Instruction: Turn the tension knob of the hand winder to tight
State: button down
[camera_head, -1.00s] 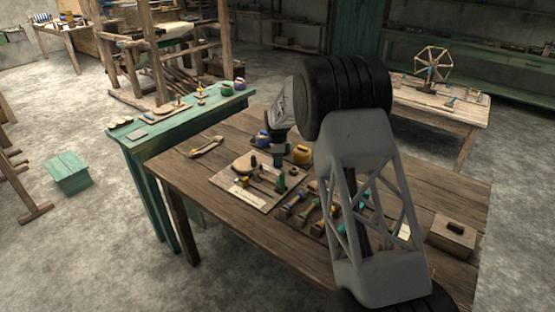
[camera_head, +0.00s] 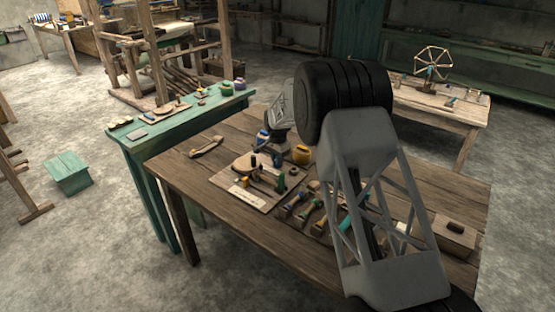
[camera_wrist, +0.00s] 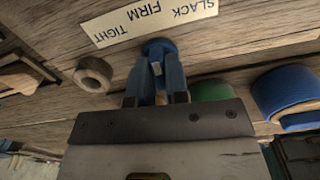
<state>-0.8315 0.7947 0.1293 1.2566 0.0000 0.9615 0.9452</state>
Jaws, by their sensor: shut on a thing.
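In the wrist view, a strip label (camera_wrist: 150,22) reads TIGHT, FIRM and SLACK, upside down, on a wooden board. A small pale piece shows between the fingers. They hide part of the knob, so I cannot tell its exact setting. In the head view, my arm reaches over the table, and the fingers and knob cannot be made out.
A wooden ring (camera_wrist: 93,74) lies left of the knob. A green round thing (camera_wrist: 210,88) and a blue one (camera_wrist: 286,92) are at the right. In the head view, several tools lie on the wooden table (camera_head: 195,177), near a small lidded box (camera_head: 455,238).

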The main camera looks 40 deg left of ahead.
jog(key=n, duration=1.1)
dwell(0.5)
jog(key=c, duration=1.1)
grip_release()
jog(key=shift+r, duration=0.1)
jog(key=shift+r, duration=3.85)
